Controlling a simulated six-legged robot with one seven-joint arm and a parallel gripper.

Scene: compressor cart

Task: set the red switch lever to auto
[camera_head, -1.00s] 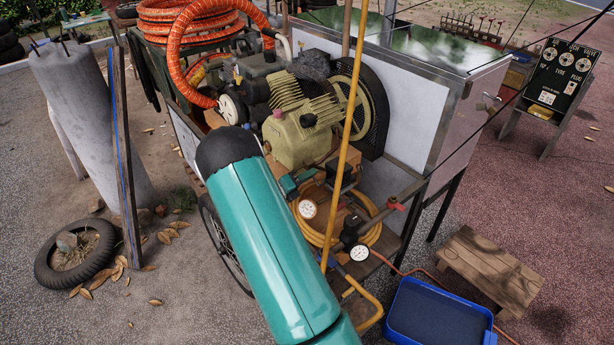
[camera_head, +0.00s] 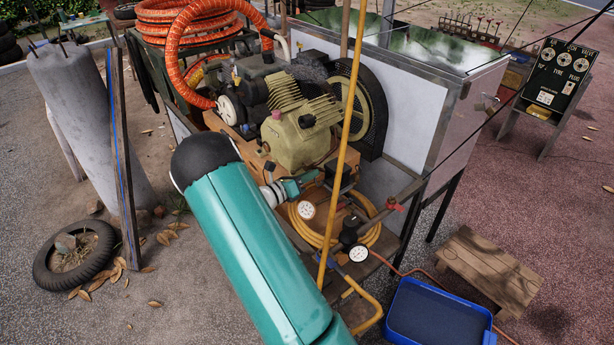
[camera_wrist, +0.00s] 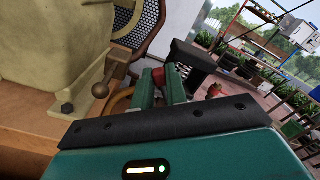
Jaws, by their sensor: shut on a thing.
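The red switch lever (camera_wrist: 171,74) shows as a small red piece at the tips of my gripper in the wrist view, beside a black switch box (camera_wrist: 196,58). My gripper (camera_wrist: 160,84) has teal fingers, shut on the lever; they hide most of it. In the head view my gripper (camera_head: 312,178) reaches right to the black switch box (camera_head: 344,174) below the compressor. The lever is hidden there, and I cannot read the auto mark or the lever's setting in either view.
The beige compressor (camera_head: 297,137) stands just above my gripper. A yellow upright pole (camera_head: 341,140) passes in front of the box. A coiled yellow hose (camera_head: 318,238), pressure gauges (camera_head: 306,210) and a red-handled valve (camera_head: 394,205) lie close by. A blue tray (camera_head: 436,310) is lower right.

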